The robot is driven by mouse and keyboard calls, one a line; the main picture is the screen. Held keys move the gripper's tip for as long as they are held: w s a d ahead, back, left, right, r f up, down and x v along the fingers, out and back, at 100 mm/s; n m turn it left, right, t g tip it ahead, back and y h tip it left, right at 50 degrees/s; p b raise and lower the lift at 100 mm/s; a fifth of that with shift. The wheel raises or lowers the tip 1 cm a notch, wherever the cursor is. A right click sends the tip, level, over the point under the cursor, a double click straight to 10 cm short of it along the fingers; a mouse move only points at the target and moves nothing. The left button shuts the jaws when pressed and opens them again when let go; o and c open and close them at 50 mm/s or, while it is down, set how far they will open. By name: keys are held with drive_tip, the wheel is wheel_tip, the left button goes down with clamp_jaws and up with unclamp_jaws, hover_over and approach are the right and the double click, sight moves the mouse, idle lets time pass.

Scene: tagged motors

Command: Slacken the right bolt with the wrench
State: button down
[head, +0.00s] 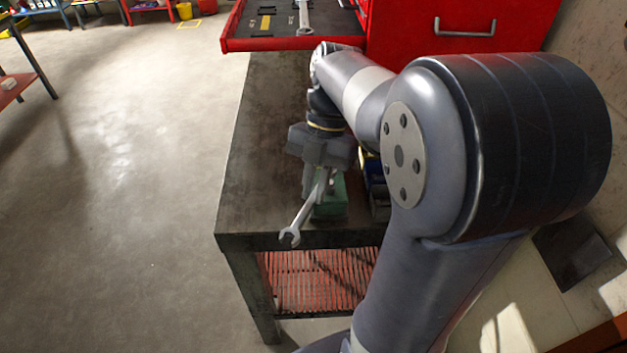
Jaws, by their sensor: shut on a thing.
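My gripper (316,180) points down over the bench and is shut on a silver wrench (304,212). The wrench slants down to the left, with an open-ended jaw at its lower left near the bench's front edge. Its other end is hidden at my gripper. A green block-like body (331,203), perhaps a motor, stands on the bench just right of and behind the wrench. My gripper covers its upper part. I cannot make out the right bolt, nor whether the wrench touches the green body.
The dark workbench (255,150) has bare room at left. Blue and yellow bins (376,180) stand right of the green body, partly behind my arm. A red drawer (275,43) is open at the back, with another wrench (304,16) in it. Open floor lies left.

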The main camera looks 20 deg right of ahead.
drive_tip(key=w+a+m+t+y+b, duration=0.1)
drive_tip(key=w+m+t, duration=0.3)
drive_tip(key=w+m, duration=0.3)
drive_tip(key=shift+w+a+f+m+t, duration=0.15)
drive_tip(key=shift+a+f+m+t, duration=0.25)
drive_tip(key=shift+m, duration=2.3)
drive_tip(key=shift+f, duration=0.25)
drive_tip(key=shift+f+b, duration=0.4)
drive_tip(key=shift+b, duration=0.15)
drive_tip(key=shift+f, duration=0.15)
drive_tip(key=shift+f+b, duration=0.55)
